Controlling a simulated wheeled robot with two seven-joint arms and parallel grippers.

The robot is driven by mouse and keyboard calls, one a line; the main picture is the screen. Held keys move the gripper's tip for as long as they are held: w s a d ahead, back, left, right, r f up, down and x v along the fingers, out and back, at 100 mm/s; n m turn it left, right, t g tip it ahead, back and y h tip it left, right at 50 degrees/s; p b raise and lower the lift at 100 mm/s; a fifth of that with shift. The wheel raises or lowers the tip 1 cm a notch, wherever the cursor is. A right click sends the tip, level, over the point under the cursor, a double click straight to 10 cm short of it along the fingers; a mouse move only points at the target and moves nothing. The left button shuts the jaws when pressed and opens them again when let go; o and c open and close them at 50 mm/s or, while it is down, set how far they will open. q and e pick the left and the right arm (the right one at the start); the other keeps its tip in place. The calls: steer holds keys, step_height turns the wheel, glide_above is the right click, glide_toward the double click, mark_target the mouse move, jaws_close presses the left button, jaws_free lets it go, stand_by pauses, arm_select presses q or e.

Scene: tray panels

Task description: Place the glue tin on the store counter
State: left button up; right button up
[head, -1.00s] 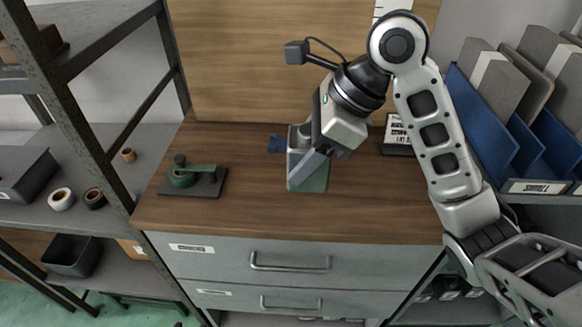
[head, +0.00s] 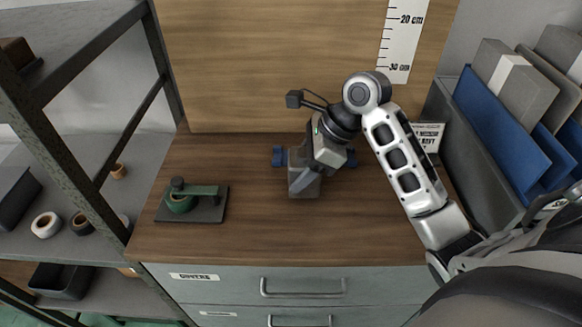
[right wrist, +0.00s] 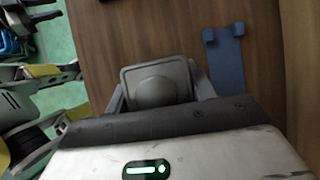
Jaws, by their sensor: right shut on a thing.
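The glue tin (head: 308,187) appears as a grey, box-like body under my right gripper (head: 304,176) in the head view. In the right wrist view, the tin (right wrist: 157,82) shows its square grey top with a round cap, between the two fingers. My right gripper is shut on it. The tin is over the middle of the wooden counter (head: 250,235); I cannot tell whether it touches the wood. The gripper hides much of the tin. My left gripper is not in view.
A blue holder (head: 279,157) lies behind the tin, partly hidden; it also shows in the right wrist view (right wrist: 226,60). A green tape dispenser (head: 190,201) stands at left. Grey and blue files (head: 500,115) stand at right. The counter's front is clear.

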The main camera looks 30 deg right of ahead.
steer(key=shift+f, duration=0.45)
steer(key=shift+f, duration=0.2)
steer(key=o, duration=1.2)
steer(key=shift+r, duration=0.15)
steer(key=shift+s+d+r, duration=0.1)
steer(key=shift+r, duration=0.25)
steer(key=v, duration=1.1)
steer(key=shift+s+r, duration=0.1)
steer(key=shift+s, duration=0.1)
